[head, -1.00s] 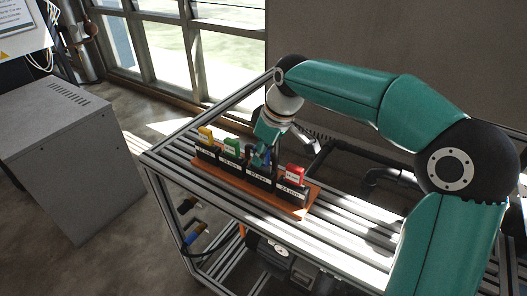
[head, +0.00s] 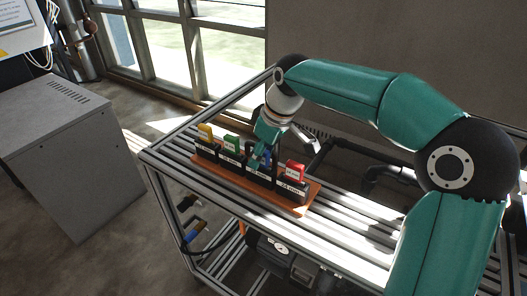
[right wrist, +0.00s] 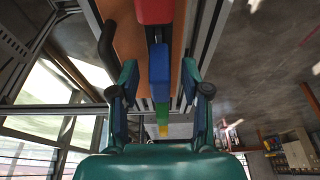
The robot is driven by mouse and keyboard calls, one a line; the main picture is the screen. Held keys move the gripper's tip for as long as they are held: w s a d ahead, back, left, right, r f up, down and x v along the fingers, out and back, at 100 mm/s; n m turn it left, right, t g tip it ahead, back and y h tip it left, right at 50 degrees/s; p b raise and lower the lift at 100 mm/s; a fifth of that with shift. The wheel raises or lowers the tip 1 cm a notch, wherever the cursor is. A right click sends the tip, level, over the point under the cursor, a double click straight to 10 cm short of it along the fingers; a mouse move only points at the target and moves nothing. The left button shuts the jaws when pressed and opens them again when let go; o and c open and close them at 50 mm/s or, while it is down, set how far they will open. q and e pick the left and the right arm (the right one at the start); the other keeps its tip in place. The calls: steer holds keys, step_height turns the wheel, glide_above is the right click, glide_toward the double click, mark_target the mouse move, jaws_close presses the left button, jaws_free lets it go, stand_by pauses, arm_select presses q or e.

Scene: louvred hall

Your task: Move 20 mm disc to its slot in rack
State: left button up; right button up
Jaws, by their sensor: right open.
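The dark rack (head: 232,170) stands on an orange-brown board and holds a row of coloured, labelled pieces. The blue piece (head: 267,158) stands in the rack between the green piece (head: 231,143) and the red one (head: 294,171); the print is too small to tell which size it is. My right gripper (head: 259,159) is at the blue piece, pointing down at the rack and partly hiding it. In the right wrist view its two fingers are spread, with the blue piece (right wrist: 159,65) between their lines and a gap on both sides. My left gripper is not in view.
A yellow piece (head: 205,132) stands at the rack's left end. The rack rests on a slatted metal bench (head: 330,222) with bare slats towards the right front. A grey cabinet (head: 60,150) stands apart on the left.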

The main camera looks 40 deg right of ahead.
steer(key=shift+w+p+v, duration=0.15)
steer(key=shift+p+v, duration=1.3)
steer(key=shift+v, duration=0.3)
steer(key=shift+w+p+v, duration=0.2)
steer(key=shift+p+v, duration=1.2)
steer(key=shift+v, duration=0.4)
steer(key=shift+a+r, duration=0.1)
steer(key=shift+a, duration=0.1)
